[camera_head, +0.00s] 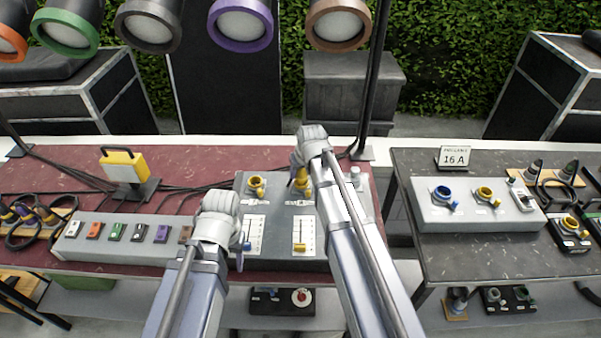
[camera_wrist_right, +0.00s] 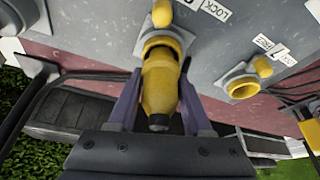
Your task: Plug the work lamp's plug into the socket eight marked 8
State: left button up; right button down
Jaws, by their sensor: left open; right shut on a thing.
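My right gripper (camera_head: 298,168) is shut on a yellow plug (camera_wrist_right: 160,85) at the top of the grey box. In the right wrist view its purple fingers (camera_wrist_right: 158,95) grip the plug's sides. The plug's front end meets the mouth of a yellow socket (camera_wrist_right: 164,42) and lines up with it; how deep it sits cannot be told. That socket's number is not readable. A second yellow socket (camera_wrist_right: 243,89) beside it has a label with a 7 and is empty. The yellow work lamp (camera_head: 122,166) stands at the left. My left gripper (camera_head: 240,252) is open near the box's front-left, mostly hidden.
A strip of coloured switches (camera_head: 120,232) lies left of the grey box (camera_head: 275,236). Black cables run across the red table (camera_head: 190,160). A dark table (camera_head: 410,163) at the right holds another socket box (camera_head: 470,221). Coloured stage lamps (camera_head: 240,25) hang above.

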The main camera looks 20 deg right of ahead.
jog(key=shift+r, duration=0.2)
jog(key=shift+r+p, duration=1.85)
jog(key=shift+p, duration=0.15)
jog(key=shift+f, duration=0.2)
jog(key=shift+f+b, duration=0.2)
jog(key=shift+b, duration=0.15)
jog(key=shift+f, duration=0.25)
jog(key=shift+f+b, duration=0.25)
jog(key=shift+b, duration=0.3)
jog(key=shift+f+b, duration=1.15)
jog(key=shift+f, duration=0.05)
dwell(0.6)
grip_release()
dwell(0.4)
